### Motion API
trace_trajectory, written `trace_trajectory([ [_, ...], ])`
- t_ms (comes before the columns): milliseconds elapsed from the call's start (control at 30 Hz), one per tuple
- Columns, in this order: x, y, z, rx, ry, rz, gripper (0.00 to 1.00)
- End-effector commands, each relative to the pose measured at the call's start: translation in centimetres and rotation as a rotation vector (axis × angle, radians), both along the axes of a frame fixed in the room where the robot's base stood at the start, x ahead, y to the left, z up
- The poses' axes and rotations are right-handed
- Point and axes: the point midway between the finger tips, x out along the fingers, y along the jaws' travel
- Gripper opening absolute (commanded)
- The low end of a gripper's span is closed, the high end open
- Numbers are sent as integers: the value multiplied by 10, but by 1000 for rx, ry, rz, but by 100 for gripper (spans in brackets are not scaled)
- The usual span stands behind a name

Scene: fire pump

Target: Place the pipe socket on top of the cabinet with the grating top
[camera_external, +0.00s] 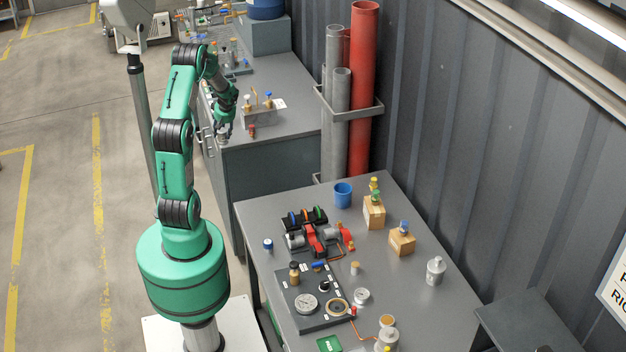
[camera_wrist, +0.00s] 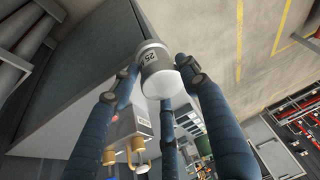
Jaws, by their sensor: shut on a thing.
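The pipe socket (camera_wrist: 157,72) is a short light-grey cylinder with a printed label, in the wrist view. My gripper (camera_external: 225,130) is shut on it, with several blue fingers around it. In the external view the gripper hangs beside the front corner of the grey bench cabinet (camera_external: 270,160), and the socket there is too small to make out clearly. A dark flat-topped unit (camera_external: 535,325) stands at the bottom right, partly cut off. I cannot tell from these frames which top is a grating.
A small red part (camera_external: 251,130) and a box with brass fittings (camera_external: 262,114) sit on the bench cabinet near my gripper. Upright red and grey pipes (camera_external: 363,90) stand in a rack by the wall.

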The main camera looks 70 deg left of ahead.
Motion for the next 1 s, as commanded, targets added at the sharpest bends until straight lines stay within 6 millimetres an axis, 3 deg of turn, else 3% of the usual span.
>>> trace_trajectory([
  [1000,56,122,-13,1,-1,0,12],
])
